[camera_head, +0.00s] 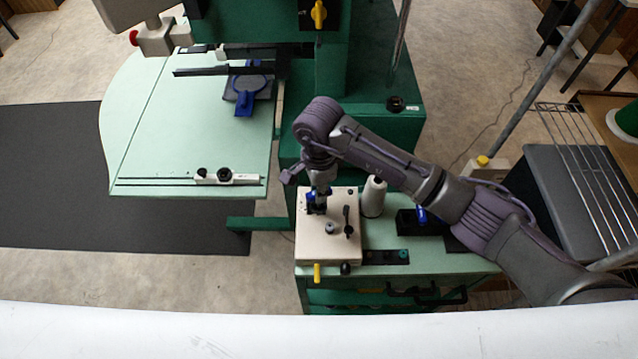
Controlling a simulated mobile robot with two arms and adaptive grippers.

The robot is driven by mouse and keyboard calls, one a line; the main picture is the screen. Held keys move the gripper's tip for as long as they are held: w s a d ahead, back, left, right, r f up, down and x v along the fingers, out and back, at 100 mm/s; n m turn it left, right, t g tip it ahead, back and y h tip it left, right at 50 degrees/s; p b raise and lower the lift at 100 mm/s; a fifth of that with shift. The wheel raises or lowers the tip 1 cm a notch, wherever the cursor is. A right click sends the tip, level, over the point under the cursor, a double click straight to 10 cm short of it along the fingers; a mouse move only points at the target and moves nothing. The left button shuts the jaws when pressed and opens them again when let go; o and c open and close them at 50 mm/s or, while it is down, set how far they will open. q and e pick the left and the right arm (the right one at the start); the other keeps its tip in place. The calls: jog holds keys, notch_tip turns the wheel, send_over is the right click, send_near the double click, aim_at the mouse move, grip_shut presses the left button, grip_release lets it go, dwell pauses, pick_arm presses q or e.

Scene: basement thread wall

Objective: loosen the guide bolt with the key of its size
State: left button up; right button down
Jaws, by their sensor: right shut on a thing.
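My right gripper (317,196) comes in from the right and points down over the back left part of a cream block (312,248). It is shut on a small blue thing at its fingertips, which may be a key; the fingers hide most of it. I cannot tell whether it touches the block. A grey round bolt-like part (330,228) and a black lever (348,222) are on the block, to the right and front of the gripper. I cannot tell which part is the guide bolt. My left gripper is not in view.
The block sits on a green cart (440,262) with a white thread cone (373,197) and a black holder (405,222) holding something blue. A green machine with a pale table (150,140) stands behind left. A wire rack (585,165) is at right.

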jog(key=n, duration=0.2)
jog(key=shift+r+n+p, duration=0.1)
jog(key=shift+n+p, duration=0.3)
jog(key=shift+n, duration=0.6)
jog(key=shift+w+f+n+b, duration=0.1)
jog(key=shift+f+n+b, duration=0.1)
jog(key=shift+n+b, duration=2.7)
jog(key=shift+b, duration=1.55)
jog(key=shift+n+b, duration=1.8)
jog(key=shift+b, duration=1.1)
jog(key=shift+n+b, duration=1.7)
jog(key=shift+b, duration=0.8)
jog(key=c, duration=1)
grip_release()
jog(key=shift+r, duration=0.15)
